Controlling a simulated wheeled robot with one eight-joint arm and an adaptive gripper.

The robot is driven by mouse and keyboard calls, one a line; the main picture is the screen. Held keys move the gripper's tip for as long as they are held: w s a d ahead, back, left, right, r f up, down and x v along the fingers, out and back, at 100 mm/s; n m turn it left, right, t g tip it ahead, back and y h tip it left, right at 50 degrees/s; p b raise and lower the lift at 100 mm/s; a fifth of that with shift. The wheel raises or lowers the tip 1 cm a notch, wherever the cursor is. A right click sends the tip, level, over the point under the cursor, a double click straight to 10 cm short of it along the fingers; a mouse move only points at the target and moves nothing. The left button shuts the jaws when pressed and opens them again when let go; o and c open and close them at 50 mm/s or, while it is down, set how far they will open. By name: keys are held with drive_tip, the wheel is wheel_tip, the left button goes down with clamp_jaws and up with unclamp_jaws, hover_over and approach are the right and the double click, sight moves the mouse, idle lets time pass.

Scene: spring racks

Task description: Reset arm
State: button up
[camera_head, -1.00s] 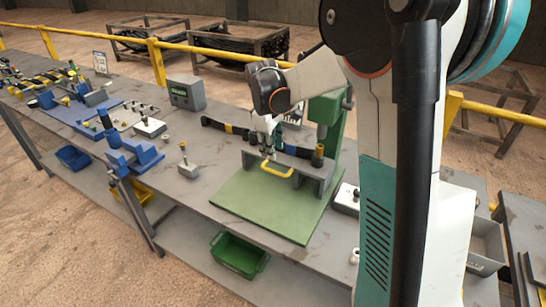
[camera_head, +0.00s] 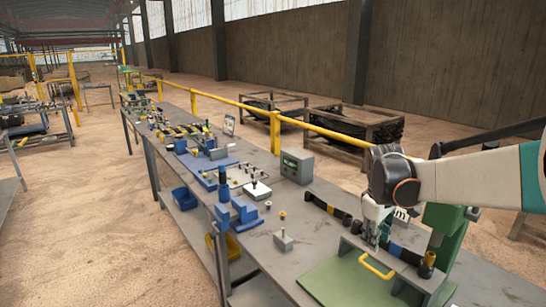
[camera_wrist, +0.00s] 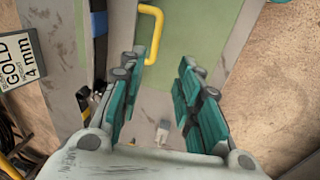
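My gripper (camera_head: 373,232) is above the grey fixture (camera_head: 385,258) on the green base plate (camera_head: 345,285), just behind its yellow handle (camera_head: 378,266). In the wrist view my gripper (camera_wrist: 160,100) has its two teal-padded fingers spread apart, with nothing between them. The yellow handle also shows there (camera_wrist: 152,32), beyond the fingers. My white arm comes in from the right in the head view. A dark bar with coloured bands (camera_head: 328,209) lies behind the fixture; part of it is hidden by my gripper.
A grey box with a screen (camera_head: 297,166) stands on the long grey table. A green press (camera_head: 446,225) rises beside my arm. Blue holders (camera_head: 237,212) and a small grey block (camera_head: 283,240) are to the left. A yellow rail (camera_head: 255,112) runs behind the table.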

drive_tip(key=s+a+r+m+t, duration=0.1)
drive_tip(key=s+a+r+m, duration=0.15)
drive_tip(key=s, duration=0.35)
drive_tip(key=s+a+r+m+t, duration=0.1)
drive_tip(key=s+a+r+t, duration=0.2)
drive_tip(key=s, duration=0.4)
drive_tip(key=s+a+f+m, duration=0.1)
drive_tip(key=s+a+f, duration=0.1)
drive_tip(key=s, duration=0.4)
drive_tip(key=s+a+f+m+t+y+b, duration=0.1)
drive_tip(key=s+a+m, duration=0.1)
drive_tip(key=s+a, duration=0.2)
drive_tip(key=shift+s+f+t+y, duration=0.3)
drive_tip(key=shift+s+f, duration=0.1)
drive_tip(key=shift+s, duration=0.5)
